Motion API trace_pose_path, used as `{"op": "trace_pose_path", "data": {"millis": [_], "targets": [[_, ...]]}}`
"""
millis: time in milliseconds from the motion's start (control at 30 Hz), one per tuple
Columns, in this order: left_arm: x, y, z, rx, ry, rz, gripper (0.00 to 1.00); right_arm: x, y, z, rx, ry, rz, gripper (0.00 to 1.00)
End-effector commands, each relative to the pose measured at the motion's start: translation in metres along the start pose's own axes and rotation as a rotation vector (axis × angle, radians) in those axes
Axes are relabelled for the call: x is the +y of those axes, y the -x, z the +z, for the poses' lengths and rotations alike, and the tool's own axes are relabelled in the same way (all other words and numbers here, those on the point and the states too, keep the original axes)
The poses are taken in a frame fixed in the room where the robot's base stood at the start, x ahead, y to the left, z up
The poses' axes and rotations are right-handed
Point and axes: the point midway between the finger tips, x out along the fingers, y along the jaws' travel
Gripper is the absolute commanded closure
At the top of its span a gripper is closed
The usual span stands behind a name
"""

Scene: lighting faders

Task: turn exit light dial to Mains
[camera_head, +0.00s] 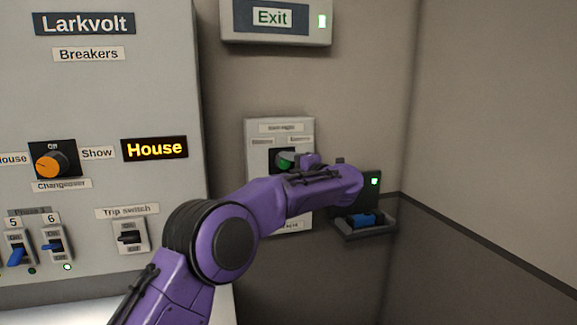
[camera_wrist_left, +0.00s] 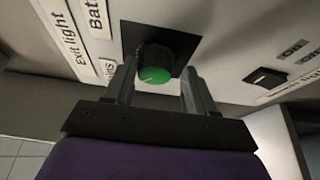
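The exit light dial is a green-faced black knob (camera_wrist_left: 155,66) on a black square plate, and it also shows in the head view (camera_head: 284,160) on a pale wall panel (camera_head: 306,215). In the left wrist view, labels beside it read "Exit light" (camera_wrist_left: 77,45), "Bat..." (camera_wrist_left: 97,15) and a partly hidden "...ins" (camera_wrist_left: 108,70). The pointer's exact direction is hard to tell. My left gripper (camera_wrist_left: 159,72) is open, its fingers on either side of the knob, with a visible gap on the right. In the head view my arm hides its fingers. My right gripper is out of view.
A breaker panel (camera_head: 110,190) with an orange changeover knob (camera_head: 50,164), a trip switch (camera_head: 130,237) and blue-levered switches stands at left. An Exit sign (camera_head: 274,17) hangs above. A black wall unit with a blue item (camera_head: 365,219) sits right of the dial panel, close to my arm.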

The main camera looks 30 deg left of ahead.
Motion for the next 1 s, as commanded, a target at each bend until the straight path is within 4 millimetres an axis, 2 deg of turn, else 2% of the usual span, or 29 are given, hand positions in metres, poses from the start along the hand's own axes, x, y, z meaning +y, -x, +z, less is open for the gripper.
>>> {"op": "trace_pose_path", "data": {"millis": [267, 367, 467, 733, 867, 1000], "targets": [[0.003, 0.0, 0.0, -0.002, 0.002, 0.006, 0.35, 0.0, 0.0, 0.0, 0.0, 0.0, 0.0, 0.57], [0.003, 0.005, 0.0, -0.004, 0.002, 0.008, 0.35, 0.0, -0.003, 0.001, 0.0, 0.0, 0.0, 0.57], [0.001, 0.022, 0.001, -0.006, 0.003, 0.009, 0.35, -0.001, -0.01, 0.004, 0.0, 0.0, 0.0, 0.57], [0.0, 0.085, -0.001, -0.004, 0.002, 0.008, 0.35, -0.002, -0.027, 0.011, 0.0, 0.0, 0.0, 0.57], [0.001, 0.101, -0.001, -0.002, 0.002, 0.006, 0.35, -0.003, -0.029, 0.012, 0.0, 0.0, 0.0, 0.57], [0.002, 0.105, -0.002, -0.001, 0.002, 0.005, 0.35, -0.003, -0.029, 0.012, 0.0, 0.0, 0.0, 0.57]]}}
